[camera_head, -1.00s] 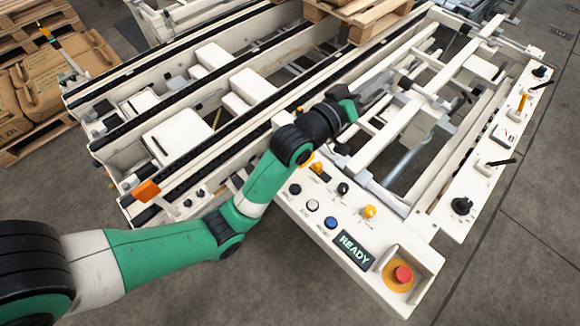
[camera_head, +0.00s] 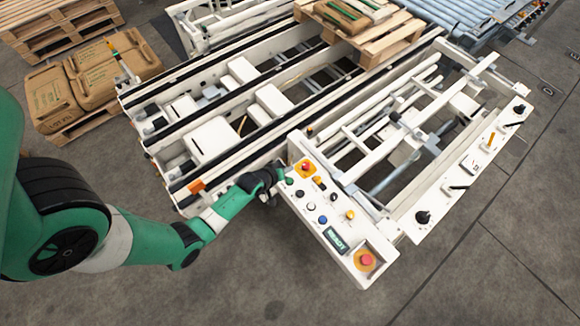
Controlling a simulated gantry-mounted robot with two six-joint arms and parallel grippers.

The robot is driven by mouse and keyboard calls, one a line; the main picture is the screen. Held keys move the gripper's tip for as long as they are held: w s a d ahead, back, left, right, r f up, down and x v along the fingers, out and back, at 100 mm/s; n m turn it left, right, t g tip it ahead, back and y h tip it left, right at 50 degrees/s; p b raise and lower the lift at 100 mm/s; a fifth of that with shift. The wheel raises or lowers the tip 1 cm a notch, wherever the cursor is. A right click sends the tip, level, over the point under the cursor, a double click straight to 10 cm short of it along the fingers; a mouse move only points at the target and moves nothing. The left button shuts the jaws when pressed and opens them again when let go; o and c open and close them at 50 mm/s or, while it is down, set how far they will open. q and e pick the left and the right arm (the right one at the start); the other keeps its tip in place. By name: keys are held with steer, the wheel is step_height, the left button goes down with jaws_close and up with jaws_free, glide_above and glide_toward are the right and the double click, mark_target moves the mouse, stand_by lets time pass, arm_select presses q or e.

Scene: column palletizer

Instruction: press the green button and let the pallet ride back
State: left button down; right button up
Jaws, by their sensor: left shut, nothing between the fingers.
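The white control panel (camera_head: 322,226) stands in the middle. A small green button (camera_head: 289,181) sits at its upper left edge. My left gripper (camera_head: 278,174) is at that edge, very close to the green button; whether it touches is not clear. Its fingers are small and partly hidden by the dark wrist, and they are shut and empty. The wooden pallet (camera_head: 388,45) sits on the conveyor at the top, with sacks (camera_head: 345,14) on it. My right gripper is out of view.
The panel also has red knobs on yellow (camera_head: 366,260), several small buttons and a lit display (camera_head: 336,240). White rails (camera_head: 215,105) run behind my arm. The floor in front is clear.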

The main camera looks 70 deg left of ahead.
mark_target(288, 183)
arm_select(q)
steer(key=shift+f, duration=0.2)
step_height(288, 183, down, 8)
steer(key=b, duration=0.8)
steer(key=shift+f, duration=0.25)
steer(key=shift+f+b, duration=0.1)
steer(key=shift+b, duration=0.25)
stand_by(1.2)
steer(key=shift+f, duration=0.35)
